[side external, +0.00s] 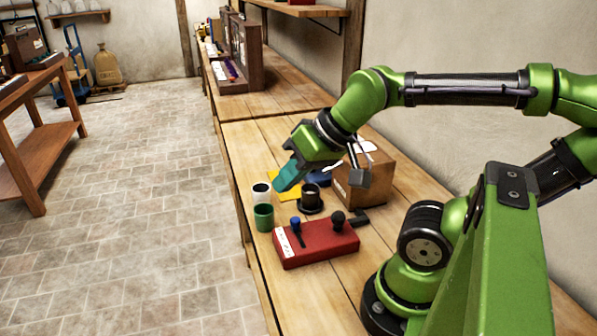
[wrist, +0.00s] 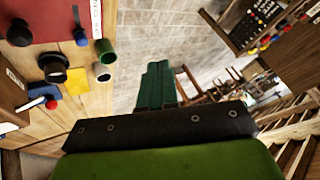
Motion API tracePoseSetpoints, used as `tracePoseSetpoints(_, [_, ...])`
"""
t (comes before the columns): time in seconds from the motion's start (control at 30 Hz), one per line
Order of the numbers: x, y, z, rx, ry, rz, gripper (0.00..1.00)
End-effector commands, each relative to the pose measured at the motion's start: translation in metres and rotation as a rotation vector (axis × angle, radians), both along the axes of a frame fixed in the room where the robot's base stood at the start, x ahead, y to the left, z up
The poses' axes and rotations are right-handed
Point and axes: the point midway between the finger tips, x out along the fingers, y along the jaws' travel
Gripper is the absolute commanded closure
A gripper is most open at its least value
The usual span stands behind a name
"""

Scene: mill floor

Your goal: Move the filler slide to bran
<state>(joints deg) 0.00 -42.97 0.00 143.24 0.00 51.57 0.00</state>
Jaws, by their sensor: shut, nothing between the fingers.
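The red filler box (side external: 318,246) sits on the bench and also shows at the top left of the wrist view (wrist: 48,12). It has a blue-topped lever (side external: 296,224) in a dark slot near its white label (side external: 284,244), and a round black knob (side external: 338,219) to the right. I cannot read the label or tell which control is the slide. My gripper (side external: 285,180) is shut and empty, above and behind the box, apart from it. In the wrist view its green fingers (wrist: 155,86) are together and point toward the floor side, away from the box.
A cardboard box (side external: 372,178) stands close right of my gripper. A dark wooden rack (side external: 240,55) stands farther back.

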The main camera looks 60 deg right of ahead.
Motion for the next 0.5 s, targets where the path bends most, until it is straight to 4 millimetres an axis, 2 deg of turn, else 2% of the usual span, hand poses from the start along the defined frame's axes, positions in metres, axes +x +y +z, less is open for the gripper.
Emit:
tracePoseSetpoints(0.37, [0.0,0.0,0.0,0.0,0.0,0.0,1.0])
tracePoseSetpoints(0.4, [0.0,0.0,0.0,0.0,0.0,0.0,0.98])
tracePoseSetpoints(0.5, [0.001,-0.0009,-0.0032,0.002,0.014,-0.003,0.83])
